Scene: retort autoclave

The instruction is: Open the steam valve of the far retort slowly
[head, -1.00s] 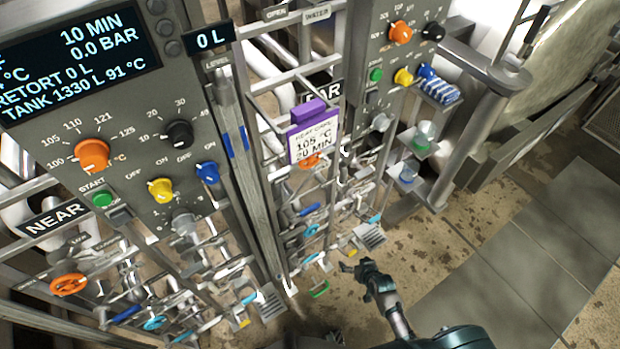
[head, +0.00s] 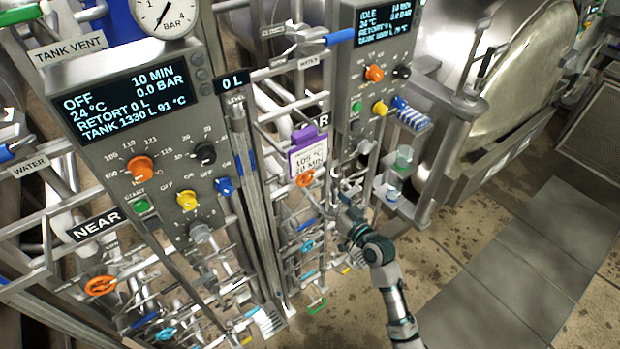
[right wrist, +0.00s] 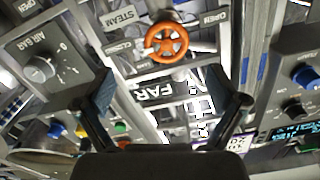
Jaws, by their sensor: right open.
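The far retort's steam valve is an orange handwheel (head: 305,179) below the purple tag, beside the partly covered FAR sign. It also shows in the right wrist view (right wrist: 166,43), upside down, next to a STEAM label (right wrist: 120,17) and OPEN and CLOSED plates. My right gripper (head: 343,197) is in front of the far rack, a little right of and below the wheel. In the right wrist view its two fingers (right wrist: 165,88) are spread apart with nothing between them. The wheel lies beyond the fingertips, apart from them. My left gripper is not in view.
A near panel (head: 150,150) with a similar orange wheel (head: 101,286) stands at left. The far panel (head: 375,85) has knobs close to my right arm. Shelves with beakers (head: 404,157) and a blue-striped item (head: 412,116) stick out at right. The tiled floor (head: 520,250) is clear.

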